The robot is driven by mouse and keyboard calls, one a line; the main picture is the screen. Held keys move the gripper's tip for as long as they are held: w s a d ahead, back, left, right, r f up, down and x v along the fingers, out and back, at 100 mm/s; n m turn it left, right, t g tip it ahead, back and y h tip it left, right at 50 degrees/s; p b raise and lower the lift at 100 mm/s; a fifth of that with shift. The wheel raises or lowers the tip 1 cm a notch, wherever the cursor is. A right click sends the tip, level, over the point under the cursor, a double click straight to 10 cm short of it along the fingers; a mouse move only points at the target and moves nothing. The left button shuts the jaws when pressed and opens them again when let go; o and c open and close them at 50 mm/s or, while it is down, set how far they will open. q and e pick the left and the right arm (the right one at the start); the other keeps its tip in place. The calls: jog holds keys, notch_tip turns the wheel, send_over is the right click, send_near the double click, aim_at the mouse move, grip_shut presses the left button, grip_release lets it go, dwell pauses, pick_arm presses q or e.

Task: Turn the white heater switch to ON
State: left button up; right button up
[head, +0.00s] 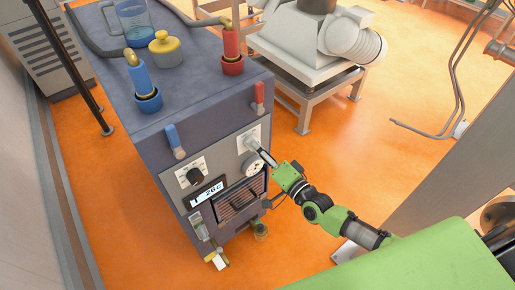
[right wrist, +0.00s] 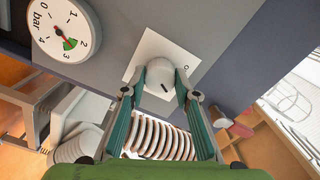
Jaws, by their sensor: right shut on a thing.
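The white heater switch (right wrist: 160,75) is a round white knob with a dark pointer line, on a white plate (right wrist: 142,50) on the machine's grey-blue front panel. In the right wrist view my right gripper (right wrist: 158,88) has one finger on each side of the knob and is shut on it. The plate's lettering is mostly hidden or too small to read. My left gripper is not in view.
A pressure gauge (right wrist: 64,30) sits beside the switch. A black knob (head: 195,176), a digital display (head: 205,193), a blue lever (head: 174,140) and a red lever (head: 258,98) are on the same panel. Orange floor (head: 310,170) lies open to the right.

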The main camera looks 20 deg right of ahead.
jog(key=o, duration=1.1)
jog(key=v, duration=1.2)
